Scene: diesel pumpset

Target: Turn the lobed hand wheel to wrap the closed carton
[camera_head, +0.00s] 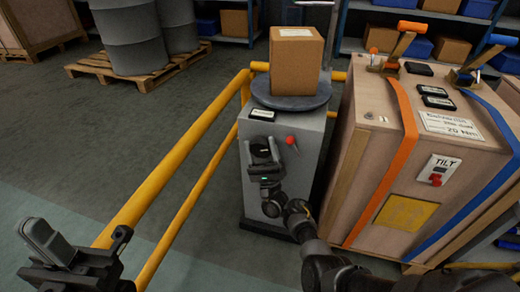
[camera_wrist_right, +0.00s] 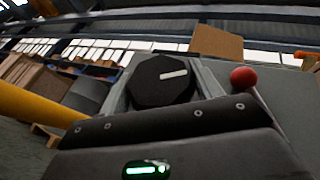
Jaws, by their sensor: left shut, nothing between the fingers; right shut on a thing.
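The closed brown carton (camera_head: 297,62) stands upright on a dark round turntable (camera_head: 290,101) atop a grey pedestal machine (camera_head: 308,160). The dark lobed hand wheel (camera_head: 261,148) is on the machine's front. In the right wrist view the hand wheel (camera_wrist_right: 160,84) shows a white mark and sits between my two grey fingers. My right gripper (camera_head: 264,160) is shut on it and hides part of it in the head view. A red ball knob (camera_head: 290,140) is just right of the wheel and also shows in the right wrist view (camera_wrist_right: 243,78). My left gripper (camera_head: 122,234) is shut and empty at lower left.
A yellow rail (camera_head: 170,166) runs left of the machine, close to my left gripper. A large wooden crate (camera_head: 380,140) with orange and blue straps stands close on the right. Grey drums (camera_head: 130,38) on a pallet are at back left. The floor left of the rail is clear.

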